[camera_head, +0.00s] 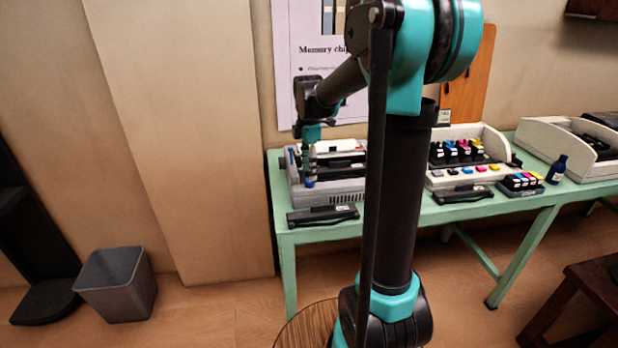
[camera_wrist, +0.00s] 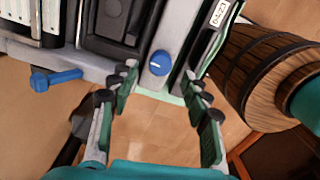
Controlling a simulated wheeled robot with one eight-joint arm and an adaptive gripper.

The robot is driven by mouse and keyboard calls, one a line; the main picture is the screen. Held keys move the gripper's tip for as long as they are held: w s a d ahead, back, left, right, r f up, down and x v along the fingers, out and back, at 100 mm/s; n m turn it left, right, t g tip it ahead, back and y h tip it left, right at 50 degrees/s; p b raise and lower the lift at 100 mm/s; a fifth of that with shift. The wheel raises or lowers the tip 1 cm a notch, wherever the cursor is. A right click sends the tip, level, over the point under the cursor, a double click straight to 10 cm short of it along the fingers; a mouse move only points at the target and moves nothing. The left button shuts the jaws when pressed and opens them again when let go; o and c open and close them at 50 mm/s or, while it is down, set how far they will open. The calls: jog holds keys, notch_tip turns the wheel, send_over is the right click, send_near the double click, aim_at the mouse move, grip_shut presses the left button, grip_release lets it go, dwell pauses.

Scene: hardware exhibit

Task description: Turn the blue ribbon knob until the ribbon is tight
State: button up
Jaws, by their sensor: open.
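The blue ribbon knob (camera_wrist: 160,63) is round with a white mark. It sits on the light grey front of an open printer (camera_head: 345,188). In the wrist view my gripper (camera_wrist: 160,78) is open, with one finger to the left of the knob and one to the right. The knob shows in the gap near the fingertips; I cannot tell whether either finger touches it. In the head view my gripper (camera_head: 309,160) points down over the printer's left end, small and partly merged with the parts behind it. The ribbon's tightness cannot be made out.
A blue lever (camera_wrist: 55,79) sticks out left of the knob. A black cartridge (camera_head: 323,215) lies at the green table's (camera_head: 288,240) front edge. Ink cartridges (camera_head: 458,150) and a dark bottle (camera_head: 556,168) stand to the right. A wooden barrel (camera_wrist: 255,70) stands right of my gripper.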

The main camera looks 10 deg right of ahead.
aim_at(310, 183)
jog(key=shift+f, duration=1.75)
jog(key=shift+c, duration=0.5)
grip_shut()
